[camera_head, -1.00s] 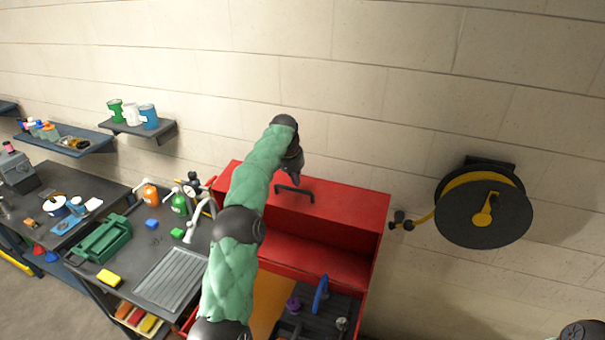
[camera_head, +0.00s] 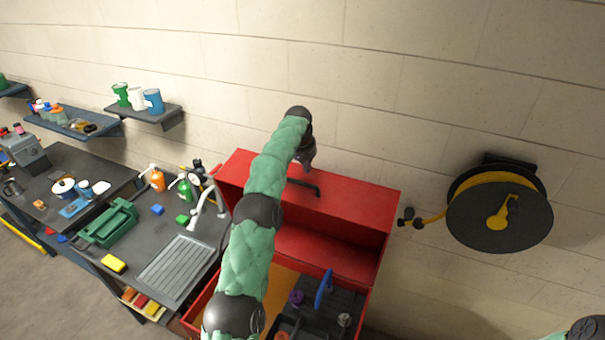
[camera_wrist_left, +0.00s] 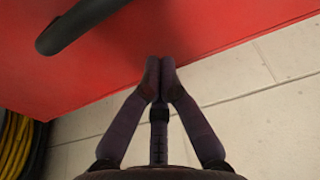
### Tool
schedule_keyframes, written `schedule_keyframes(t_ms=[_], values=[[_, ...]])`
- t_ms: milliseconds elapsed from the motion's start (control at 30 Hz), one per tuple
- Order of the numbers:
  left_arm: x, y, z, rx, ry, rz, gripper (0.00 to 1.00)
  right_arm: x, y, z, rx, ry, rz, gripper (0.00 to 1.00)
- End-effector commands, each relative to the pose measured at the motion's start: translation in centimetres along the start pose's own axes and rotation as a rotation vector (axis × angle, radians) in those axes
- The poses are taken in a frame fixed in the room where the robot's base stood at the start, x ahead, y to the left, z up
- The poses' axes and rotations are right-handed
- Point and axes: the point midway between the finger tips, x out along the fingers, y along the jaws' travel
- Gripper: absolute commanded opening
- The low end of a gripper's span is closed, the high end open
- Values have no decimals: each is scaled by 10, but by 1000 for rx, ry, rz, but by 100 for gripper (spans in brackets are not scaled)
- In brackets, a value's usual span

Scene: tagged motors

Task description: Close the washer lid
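The red washer (camera_head: 330,250) stands against the wall with its red lid (camera_head: 355,205) raised. A dark bar handle (camera_head: 303,187) is on the lid; it also shows in the left wrist view (camera_wrist_left: 75,25) at the upper left. My left gripper (camera_head: 309,168) is just above the handle in the head view, partly hidden by its own wrist. In the left wrist view its two fingertips (camera_wrist_left: 160,62) meet, with nothing visible between them, over the lid's edge and apart from the handle. My right gripper is out of view; only part of my right arm shows at the lower right.
A blue-handled tool (camera_head: 324,288) and other small items are inside the washer. A hose reel (camera_head: 500,215) hangs on the wall to the right. A workbench with a faucet (camera_head: 205,205) and a green tool tray (camera_head: 108,222) stands to the left.

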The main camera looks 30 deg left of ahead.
Motion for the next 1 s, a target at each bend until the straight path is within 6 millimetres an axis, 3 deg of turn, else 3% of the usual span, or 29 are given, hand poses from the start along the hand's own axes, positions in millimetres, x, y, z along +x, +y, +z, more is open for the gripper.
schedule_keyframes(t_ms=[33, 633, 1000], values=[[8, 0, 0, -1, -1, 0, 0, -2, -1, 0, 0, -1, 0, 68], [-6, -1, 31, -1, 0, -1, 0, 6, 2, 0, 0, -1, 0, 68], [-8, 0, 38, 0, 0, 0, 0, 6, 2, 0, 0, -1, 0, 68]])
